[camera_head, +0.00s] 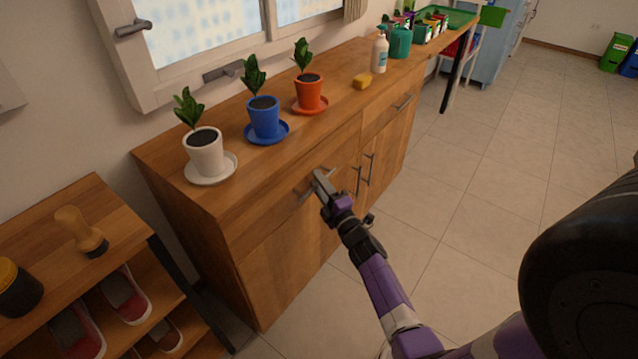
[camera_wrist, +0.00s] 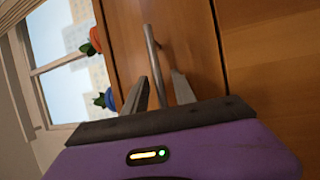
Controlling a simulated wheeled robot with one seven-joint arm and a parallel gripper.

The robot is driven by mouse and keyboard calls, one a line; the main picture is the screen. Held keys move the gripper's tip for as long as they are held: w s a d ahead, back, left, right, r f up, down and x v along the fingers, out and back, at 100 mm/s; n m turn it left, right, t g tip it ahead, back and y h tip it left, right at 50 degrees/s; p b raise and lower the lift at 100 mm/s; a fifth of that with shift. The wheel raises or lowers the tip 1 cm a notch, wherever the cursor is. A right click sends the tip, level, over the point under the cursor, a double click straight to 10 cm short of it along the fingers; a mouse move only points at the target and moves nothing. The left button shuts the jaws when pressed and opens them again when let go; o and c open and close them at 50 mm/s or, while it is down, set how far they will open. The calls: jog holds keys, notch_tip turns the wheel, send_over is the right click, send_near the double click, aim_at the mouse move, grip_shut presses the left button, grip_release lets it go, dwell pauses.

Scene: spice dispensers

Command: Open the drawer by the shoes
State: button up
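The wooden cabinet's left drawer (camera_head: 262,205), the one nearer the shoes, looks shut, its front flush with the cabinet. Its metal bar handle (camera_head: 304,194) is partly covered by my gripper (camera_head: 321,180) in the head view. In the wrist view the handle (camera_wrist: 151,50) runs between the two fingers of my gripper (camera_wrist: 160,85). The fingers stand apart, one on each side of the bar, with gaps visible. Red-and-white shoes (camera_head: 125,295) sit on the shelves of the wooden rack at the lower left.
White (camera_head: 206,155), blue (camera_head: 264,120) and orange (camera_head: 309,94) plant pots stand on the cabinet top, with a yellow sponge (camera_head: 362,81) and a soap bottle (camera_head: 379,52). A right drawer (camera_head: 385,115) and doors are beside it. The tiled floor (camera_head: 470,190) in front is clear.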

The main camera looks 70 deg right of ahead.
jog(key=shift+c, duration=0.4)
grip_shut()
dwell(0.9)
